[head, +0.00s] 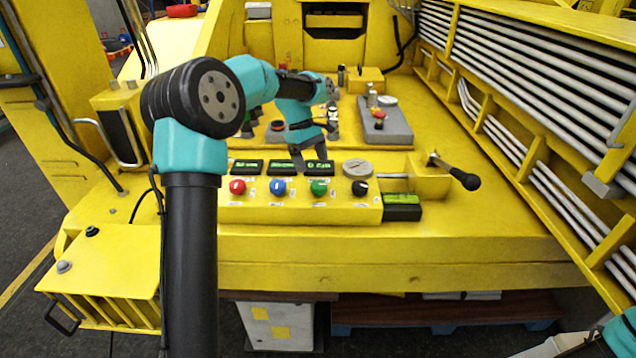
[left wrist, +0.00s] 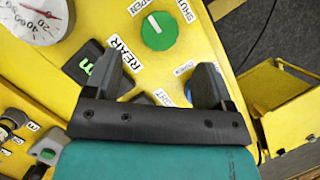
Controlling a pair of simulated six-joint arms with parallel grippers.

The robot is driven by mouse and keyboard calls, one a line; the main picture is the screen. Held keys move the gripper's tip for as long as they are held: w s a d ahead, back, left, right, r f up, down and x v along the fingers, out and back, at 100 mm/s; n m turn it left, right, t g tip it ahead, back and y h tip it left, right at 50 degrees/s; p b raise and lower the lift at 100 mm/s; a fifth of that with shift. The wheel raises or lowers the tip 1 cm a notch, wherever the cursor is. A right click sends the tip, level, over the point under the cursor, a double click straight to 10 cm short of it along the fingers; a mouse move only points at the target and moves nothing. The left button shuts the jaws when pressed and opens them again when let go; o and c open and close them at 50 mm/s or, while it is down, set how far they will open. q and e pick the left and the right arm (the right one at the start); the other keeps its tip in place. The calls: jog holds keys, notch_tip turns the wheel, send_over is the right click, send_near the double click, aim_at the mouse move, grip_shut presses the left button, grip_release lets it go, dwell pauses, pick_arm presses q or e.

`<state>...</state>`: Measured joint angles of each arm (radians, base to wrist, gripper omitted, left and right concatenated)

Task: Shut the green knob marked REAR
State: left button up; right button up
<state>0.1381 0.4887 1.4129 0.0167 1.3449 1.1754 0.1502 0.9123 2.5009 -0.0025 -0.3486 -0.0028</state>
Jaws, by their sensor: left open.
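The green knob (head: 319,187) sits in the row of knobs on the yellow control box (head: 290,208) in the head view. In the left wrist view the green knob (left wrist: 158,31) shows a white pointer line slanting up and left toward the OPEN label; the SHUT label is at its upper right. The REAR label (left wrist: 122,52) is beside it. My left gripper (head: 312,163) is above and behind the knob, fingers pointing down. In the left wrist view my left gripper (left wrist: 158,70) is open and empty, with the knob beyond the fingertips, apart from them. My right gripper is out of view.
A red knob (head: 238,187) and blue knob (head: 278,187) are left of the green one, a black knob (head: 360,187) right. Small green displays (head: 282,167) stand behind. A black-handled lever (head: 464,178) is at the right. A round gauge (left wrist: 35,18) shows upper left.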

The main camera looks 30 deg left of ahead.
aim_at(319, 184)
pick_arm(q)
jog(key=x, duration=0.7)
jog(key=shift+d+f, duration=0.1)
jog(key=shift+f, duration=0.05)
jog(key=c, duration=0.9)
